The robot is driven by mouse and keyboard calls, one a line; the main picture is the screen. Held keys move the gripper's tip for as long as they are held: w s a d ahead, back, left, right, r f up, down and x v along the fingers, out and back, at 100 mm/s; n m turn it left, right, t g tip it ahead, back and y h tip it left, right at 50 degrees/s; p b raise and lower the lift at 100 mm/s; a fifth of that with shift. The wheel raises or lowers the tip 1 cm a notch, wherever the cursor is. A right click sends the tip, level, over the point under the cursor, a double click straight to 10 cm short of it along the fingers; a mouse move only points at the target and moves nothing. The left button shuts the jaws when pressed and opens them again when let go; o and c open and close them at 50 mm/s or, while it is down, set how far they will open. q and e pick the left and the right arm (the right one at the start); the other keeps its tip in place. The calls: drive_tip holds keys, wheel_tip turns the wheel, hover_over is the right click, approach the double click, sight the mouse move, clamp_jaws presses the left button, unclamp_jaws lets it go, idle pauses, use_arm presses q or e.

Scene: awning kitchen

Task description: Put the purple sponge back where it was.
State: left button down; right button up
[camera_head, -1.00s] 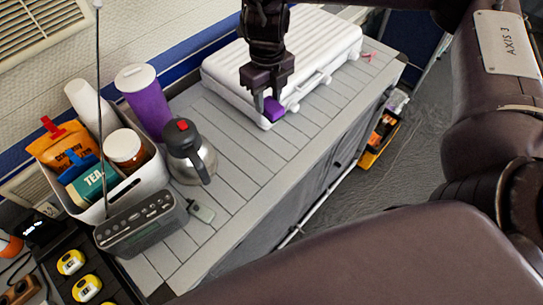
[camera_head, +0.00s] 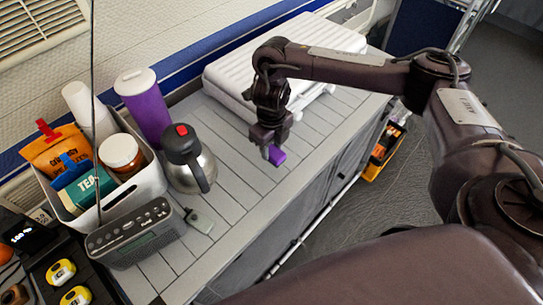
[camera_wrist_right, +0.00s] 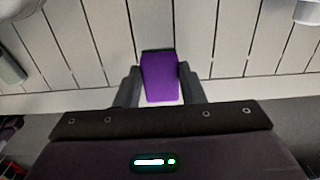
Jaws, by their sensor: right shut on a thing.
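The purple sponge (camera_head: 277,156) is between the fingers of my right gripper (camera_head: 270,152), in front of the white case. In the right wrist view the sponge (camera_wrist_right: 159,77) sits between both dark fingers of the right gripper (camera_wrist_right: 158,88), which is shut on it. Grey slats lie beneath it; whether the sponge touches them I cannot tell. My left gripper does not show in either view.
The white ridged case (camera_head: 225,80) lies on the grey slatted counter (camera_head: 235,185). A steel jug (camera_head: 190,165), a purple tumbler (camera_head: 146,108), a white bin (camera_head: 148,185) and a grey radio (camera_head: 135,235) stand to the left. Slats between jug and gripper are clear.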

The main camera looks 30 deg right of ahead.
sight(271, 150)
wheel_tip(271, 150, down, 3)
drive_tip(key=shift+s+f, duration=0.1)
drive_tip(key=shift+f, duration=0.3)
drive_tip(key=shift+f+b, duration=0.15)
drive_tip(key=shift+b, duration=0.2)
drive_tip(key=o, duration=1)
drive_tip(key=shift+c, duration=0.2)
